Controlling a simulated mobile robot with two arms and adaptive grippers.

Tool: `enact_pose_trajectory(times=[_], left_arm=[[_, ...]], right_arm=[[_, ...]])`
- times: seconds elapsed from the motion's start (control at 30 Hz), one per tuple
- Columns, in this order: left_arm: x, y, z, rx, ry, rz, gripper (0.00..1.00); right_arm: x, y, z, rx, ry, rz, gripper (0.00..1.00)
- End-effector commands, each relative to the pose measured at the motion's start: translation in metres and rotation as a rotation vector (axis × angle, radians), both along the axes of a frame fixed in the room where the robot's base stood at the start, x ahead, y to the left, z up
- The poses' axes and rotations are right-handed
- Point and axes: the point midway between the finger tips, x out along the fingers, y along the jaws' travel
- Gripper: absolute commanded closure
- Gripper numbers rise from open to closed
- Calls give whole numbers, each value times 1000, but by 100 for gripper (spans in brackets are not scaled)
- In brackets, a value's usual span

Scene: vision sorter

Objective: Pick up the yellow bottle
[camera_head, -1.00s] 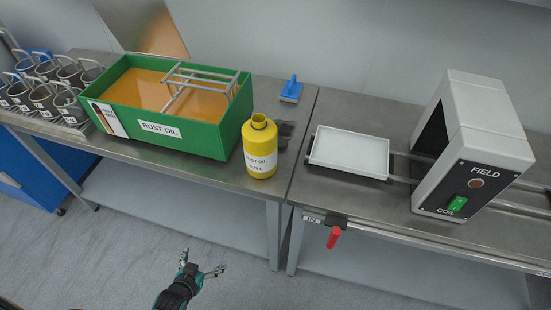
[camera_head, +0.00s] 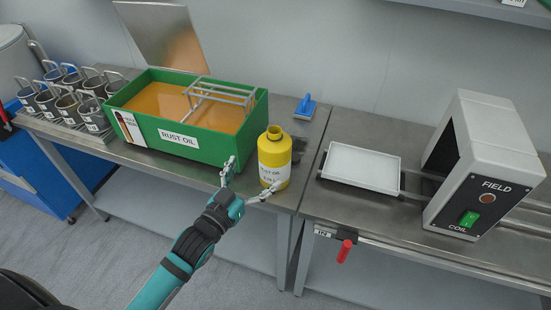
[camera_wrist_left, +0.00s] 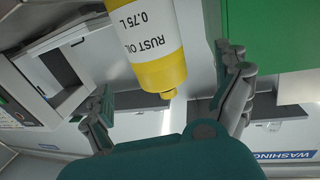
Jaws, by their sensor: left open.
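The yellow bottle (camera_head: 274,158) stands upright on the metal table, right of the green rust oil tank (camera_head: 185,140). It has an open neck and a white label reading rust oil. My left gripper (camera_head: 247,180) is open, with its fingers at the front left of the bottle and one fingertip in front of its lower part. In the left wrist view the bottle (camera_wrist_left: 158,72) shows upside down between the spread fingers (camera_wrist_left: 170,105); I cannot tell whether they touch it. The right gripper is not in view.
A blue-handled tool (camera_head: 305,108) and a dark item (camera_head: 299,148) lie behind the bottle. A white tray (camera_head: 361,169) and the field coil machine (camera_head: 484,168) stand on the right table. Several metal baskets (camera_head: 68,100) stand at the left. A red handle (camera_head: 345,251) hangs at the table's front.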

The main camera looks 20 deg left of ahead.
Motion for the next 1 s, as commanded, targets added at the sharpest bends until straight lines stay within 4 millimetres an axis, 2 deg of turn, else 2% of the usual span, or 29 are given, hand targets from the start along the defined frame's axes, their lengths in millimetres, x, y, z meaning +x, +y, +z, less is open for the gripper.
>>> enact_pose_trajectory(times=[0.03,0.13,0.43,0.7,1.0], left_arm=[[11,-3,2,-2,-3,0,0],[28,-7,2,-1,-3,0,0],[50,-13,1,-2,0,0,0],[87,-26,1,-1,0,1,0],[92,-27,0,-1,1,0,0]], right_arm=[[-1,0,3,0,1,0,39],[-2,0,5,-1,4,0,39],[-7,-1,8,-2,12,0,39],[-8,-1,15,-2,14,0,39],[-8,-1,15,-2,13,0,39]])
